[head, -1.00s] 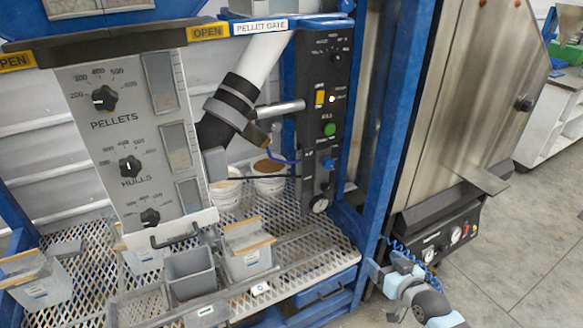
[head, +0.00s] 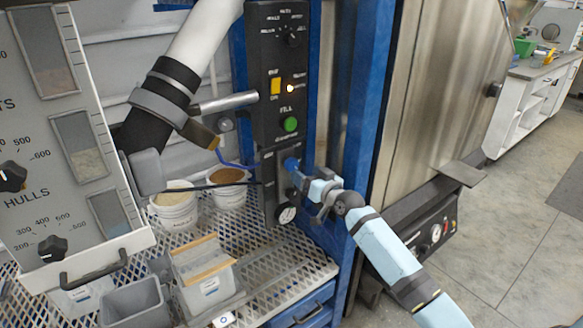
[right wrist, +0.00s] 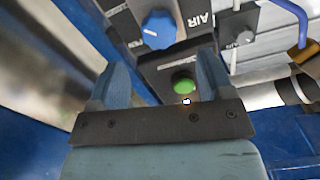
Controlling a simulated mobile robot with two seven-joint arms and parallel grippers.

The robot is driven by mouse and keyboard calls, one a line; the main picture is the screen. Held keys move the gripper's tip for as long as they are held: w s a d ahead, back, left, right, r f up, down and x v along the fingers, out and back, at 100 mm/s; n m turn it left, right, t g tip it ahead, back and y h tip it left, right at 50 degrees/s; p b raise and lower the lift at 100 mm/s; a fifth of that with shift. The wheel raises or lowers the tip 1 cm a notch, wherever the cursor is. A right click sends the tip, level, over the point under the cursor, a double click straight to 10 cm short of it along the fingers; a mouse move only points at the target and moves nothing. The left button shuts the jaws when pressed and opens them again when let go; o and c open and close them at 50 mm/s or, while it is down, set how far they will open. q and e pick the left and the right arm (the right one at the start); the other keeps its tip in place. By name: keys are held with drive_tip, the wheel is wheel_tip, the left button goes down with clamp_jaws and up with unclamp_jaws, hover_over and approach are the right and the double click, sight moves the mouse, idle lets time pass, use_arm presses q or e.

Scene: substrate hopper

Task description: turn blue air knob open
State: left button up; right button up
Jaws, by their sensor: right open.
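The blue air knob (head: 291,164) sits on the lower part of the black control panel (head: 262,60). In the right wrist view the same blue knob (right wrist: 158,30) shows beside the "AIR" lettering, past my fingertips. My right gripper (head: 304,178) is just right of and below the knob in the head view. In the right wrist view its two blue fingers (right wrist: 160,75) are spread, with nothing held between them. The knob lies beyond the fingers, and I cannot tell whether a finger touches it. My left gripper is in neither current view.
A green button (head: 290,124) and a yellow switch (head: 275,86) are above the knob. A pressure gauge (head: 286,214) is below it. A blue frame post (head: 369,100) stands right of the panel. White buckets (head: 174,209) stand on the mesh shelf at left.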

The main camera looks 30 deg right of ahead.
sight(294, 165)
drive_tip(key=w, duration=0.2)
drive_tip(key=w+b, duration=0.1)
drive_tip(key=w, duration=0.2)
drive_tip(key=w+a, duration=0.1)
drive_tip(key=w, duration=0.1)
drive_tip(key=shift+w, duration=0.2)
drive_tip(key=c, duration=0.9)
